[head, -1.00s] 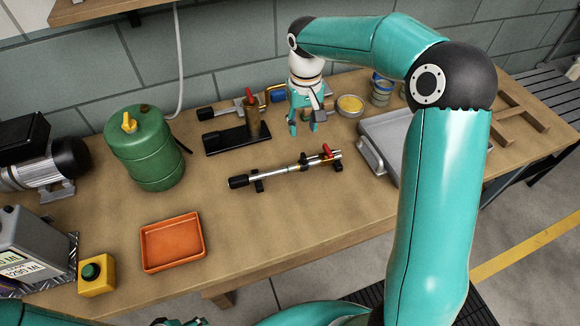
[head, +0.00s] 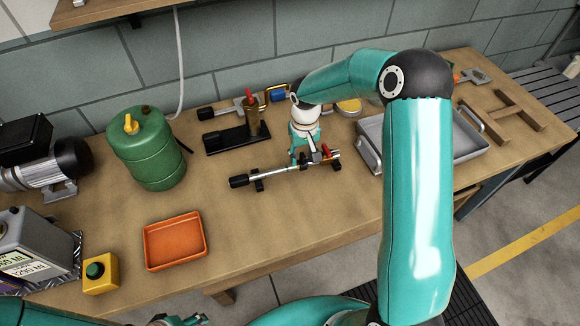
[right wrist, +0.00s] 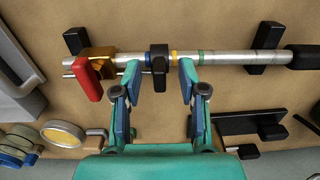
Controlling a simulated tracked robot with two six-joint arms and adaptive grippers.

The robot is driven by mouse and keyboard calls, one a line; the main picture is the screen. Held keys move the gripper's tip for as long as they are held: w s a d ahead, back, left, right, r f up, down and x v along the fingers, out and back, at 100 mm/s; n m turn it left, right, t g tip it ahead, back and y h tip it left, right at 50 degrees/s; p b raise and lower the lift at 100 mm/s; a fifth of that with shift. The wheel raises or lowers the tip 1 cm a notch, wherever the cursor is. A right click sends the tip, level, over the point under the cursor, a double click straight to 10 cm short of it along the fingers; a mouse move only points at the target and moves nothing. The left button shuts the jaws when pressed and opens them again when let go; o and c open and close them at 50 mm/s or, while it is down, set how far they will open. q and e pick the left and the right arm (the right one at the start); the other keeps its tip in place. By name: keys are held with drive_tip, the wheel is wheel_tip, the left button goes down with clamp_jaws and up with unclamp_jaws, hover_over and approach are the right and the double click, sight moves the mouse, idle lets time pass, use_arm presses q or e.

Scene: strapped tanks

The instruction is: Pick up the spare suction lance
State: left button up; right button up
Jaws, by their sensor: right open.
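The suction lance (head: 285,172) is a silver tube with a black end and a red lever, lying across small black rests on the bench. In the right wrist view the lance (right wrist: 219,57) runs across the top, its brass fitting and red lever at the left. My right gripper (head: 306,160) is over the lance's red-lever half. In the wrist view the right gripper (right wrist: 160,72) is open, its fingertips at the tube on either side of a black part; whether they touch it I cannot tell. My left gripper (head: 182,320) shows only partly at the bottom edge.
A grey metal tray (head: 368,132) stands close at the right. A green canister (head: 147,150) and an orange tray (head: 174,241) are at the left.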

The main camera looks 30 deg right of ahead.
clamp_jaws()
drive_tip(key=shift+r, duration=0.1)
idle(0.5)
